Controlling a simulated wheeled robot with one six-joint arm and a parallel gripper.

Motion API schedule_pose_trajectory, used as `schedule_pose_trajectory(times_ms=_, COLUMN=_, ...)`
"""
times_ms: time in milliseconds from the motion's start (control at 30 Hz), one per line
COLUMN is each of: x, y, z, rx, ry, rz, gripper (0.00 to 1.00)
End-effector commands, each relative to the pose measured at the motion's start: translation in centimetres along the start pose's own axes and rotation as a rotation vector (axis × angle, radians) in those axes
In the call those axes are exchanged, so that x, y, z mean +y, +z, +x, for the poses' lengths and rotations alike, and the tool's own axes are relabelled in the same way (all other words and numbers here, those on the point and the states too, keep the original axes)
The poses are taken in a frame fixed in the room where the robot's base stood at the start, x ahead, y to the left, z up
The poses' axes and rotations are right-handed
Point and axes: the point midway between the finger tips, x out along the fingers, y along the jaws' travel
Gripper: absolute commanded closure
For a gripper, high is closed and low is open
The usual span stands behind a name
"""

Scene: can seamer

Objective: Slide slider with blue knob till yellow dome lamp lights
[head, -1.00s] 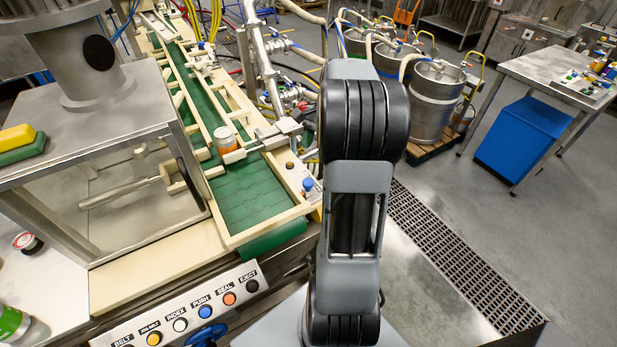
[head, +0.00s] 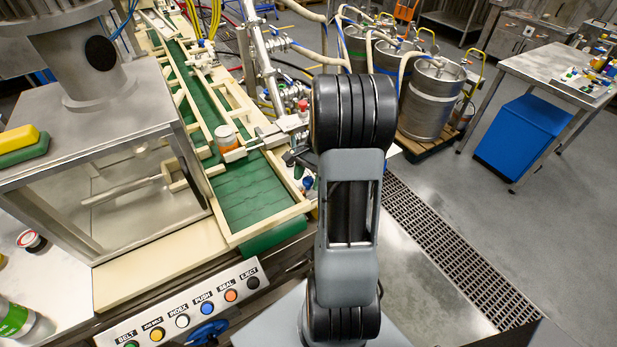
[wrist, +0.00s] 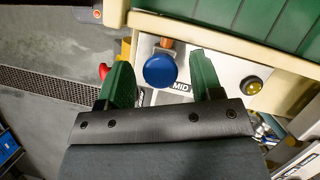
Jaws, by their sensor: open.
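The blue knob (wrist: 160,70) shows in the wrist view on a pale panel beside the green belt, between my gripper's two green fingers and just beyond them. My gripper (wrist: 161,78) is open, with no clear contact with the knob. The yellow dome lamp (wrist: 251,85) is on the same panel, right of the right finger. It looks dull olive-yellow with no clear glow. A label reading "MID" is partly covered by the right finger. The slider's track is mostly hidden. In the head view the blue knob (head: 308,182) shows small beside my arm, which hides most of the gripper.
The green conveyor belt (head: 247,195) with cream rails runs beside the panel, carrying a jar (head: 226,138) with orange contents. A row of buttons (head: 207,308) is on the front. A red knob (head: 303,106) stands behind the gripper. Steel kegs (head: 430,98) stand at the right.

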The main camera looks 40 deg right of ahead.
Motion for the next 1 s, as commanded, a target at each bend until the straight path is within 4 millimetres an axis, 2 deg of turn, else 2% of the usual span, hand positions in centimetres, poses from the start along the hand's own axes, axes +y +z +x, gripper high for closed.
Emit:
schedule_pose_trajectory(times_ms=100, x=0.00, y=0.00, z=-0.01, rx=0.000, ry=0.000, rz=0.000, gripper=0.42)
schedule_pose_trajectory(times_ms=700, x=0.00, y=0.00, z=-0.05, rx=0.000, ry=0.000, rz=0.000, gripper=1.00)
schedule_pose_trajectory(times_ms=1000, x=-0.69, y=-0.30, z=-0.27, rx=0.001, ry=0.000, rz=-0.001, gripper=1.00)
